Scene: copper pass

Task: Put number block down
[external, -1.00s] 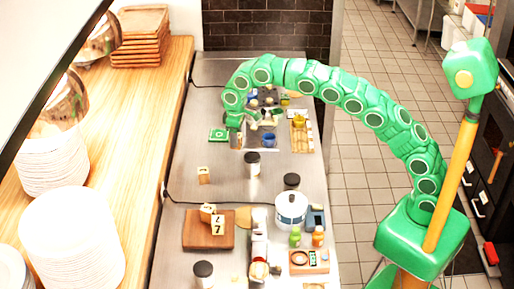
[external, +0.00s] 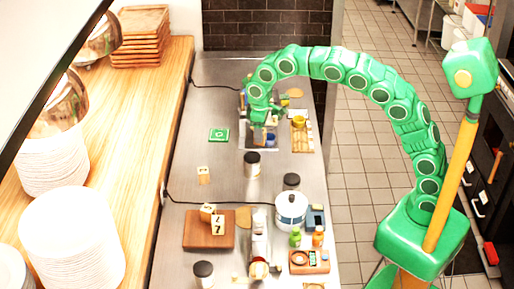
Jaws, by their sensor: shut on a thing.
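My gripper (external: 259,126) is at the far part of the steel counter, over a grey tray (external: 247,146). It points down and is shut on a small pale block, apparently a number block (external: 258,138); its face is too small to read, and my arm hides part of it. I cannot tell whether the block touches the tray. Other tan number blocks stand nearer: one on the counter (external: 203,171) and two on the brown board (external: 196,236), where a "7" shows on the front one (external: 217,225).
A blue cup (external: 270,138) is close beside my gripper. A wooden tray with a yellow bowl (external: 299,121) lies to the right, and a green card (external: 219,135) to the left. A dark-lidded jar (external: 252,164) and white pot (external: 291,211) stand nearer. Counter left of the jar is mostly clear.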

